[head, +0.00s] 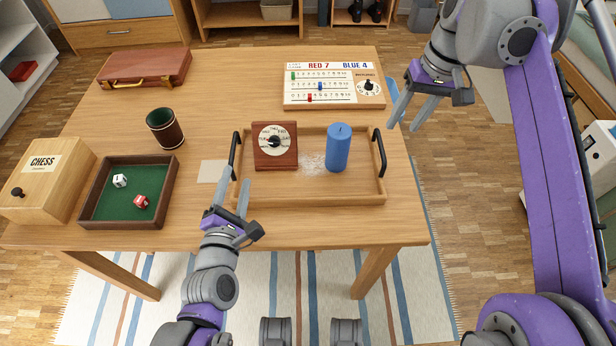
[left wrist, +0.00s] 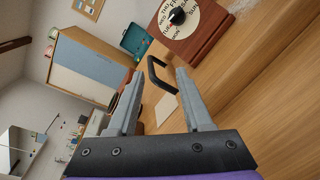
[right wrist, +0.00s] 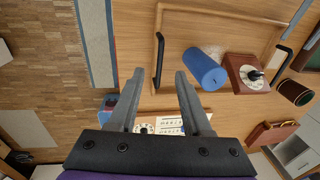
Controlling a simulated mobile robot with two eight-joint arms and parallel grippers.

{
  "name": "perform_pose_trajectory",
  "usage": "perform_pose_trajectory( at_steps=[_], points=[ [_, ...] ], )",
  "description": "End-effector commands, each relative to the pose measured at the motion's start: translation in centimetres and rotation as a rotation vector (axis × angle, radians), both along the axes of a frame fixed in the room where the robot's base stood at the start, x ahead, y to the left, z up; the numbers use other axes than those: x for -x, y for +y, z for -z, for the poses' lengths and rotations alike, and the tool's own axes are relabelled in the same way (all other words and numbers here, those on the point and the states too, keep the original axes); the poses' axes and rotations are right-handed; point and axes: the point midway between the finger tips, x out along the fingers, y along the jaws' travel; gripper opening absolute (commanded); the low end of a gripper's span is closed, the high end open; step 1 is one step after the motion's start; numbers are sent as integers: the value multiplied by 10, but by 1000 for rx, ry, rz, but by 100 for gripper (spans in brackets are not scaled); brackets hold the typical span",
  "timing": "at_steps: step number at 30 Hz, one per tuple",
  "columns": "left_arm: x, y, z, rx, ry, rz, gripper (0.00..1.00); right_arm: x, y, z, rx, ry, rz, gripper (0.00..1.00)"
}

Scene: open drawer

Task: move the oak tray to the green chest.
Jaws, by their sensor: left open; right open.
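The oak tray (head: 310,200) lies on the table with a black handle at each end. It carries a brown block with a round dial (head: 275,147) and a blue candle (head: 337,148). My left gripper (head: 235,178) is open at the tray's left end, near the left handle (head: 235,150); that handle shows ahead of its fingers in the left wrist view (left wrist: 160,76). My right gripper (head: 405,122) is open above and beyond the right handle (head: 379,152), which its own view shows ahead of the fingers (right wrist: 159,60). I cannot clearly identify the green chest.
A teal-green box (left wrist: 135,40) shows far off in the left wrist view. The table (head: 290,225) also holds a scoreboard (head: 333,86), a dice tray (head: 100,215), a dice cup (head: 165,129), a chess box (head: 48,180) and a brown case (head: 145,67).

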Motion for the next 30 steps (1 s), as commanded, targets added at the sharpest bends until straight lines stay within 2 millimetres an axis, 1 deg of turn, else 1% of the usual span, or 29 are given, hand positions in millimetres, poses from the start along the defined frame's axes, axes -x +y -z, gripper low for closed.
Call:
perform_pose_trajectory(
  at_steps=[1, 3, 6, 9, 17, 20, 23, 26, 30],
  points=[
    [-4, 4, 12, 85, -34, -31, 50, -10, 0, 13, -8, 19, -5, 49],
    [-5, 10, 12, 182, -77, -64, 50, -16, 0, 15, -18, 33, -11, 49],
    [-6, 15, 11, 259, -111, -89, 50, -20, 1, 16, -25, 46, -17, 49],
    [-6, 16, 10, 287, -125, -98, 50, -21, 1, 16, -27, 49, -18, 49],
    [-6, 16, 9, 287, -125, -98, 50, -21, 1, 15, -27, 48, -19, 49],
    [-9, 17, 9, 287, -125, -98, 50, -21, 2, 18, -27, 48, -19, 49],
    [-18, 18, 8, 286, -125, -97, 50, -21, 4, 26, -26, 48, -20, 49],
    [-32, 19, 9, 286, -125, -97, 50, -20, 7, 40, -26, 48, -20, 49],
    [-59, 22, 9, 284, -124, -98, 50, -19, 11, 66, -27, 48, -19, 49]
  ],
)
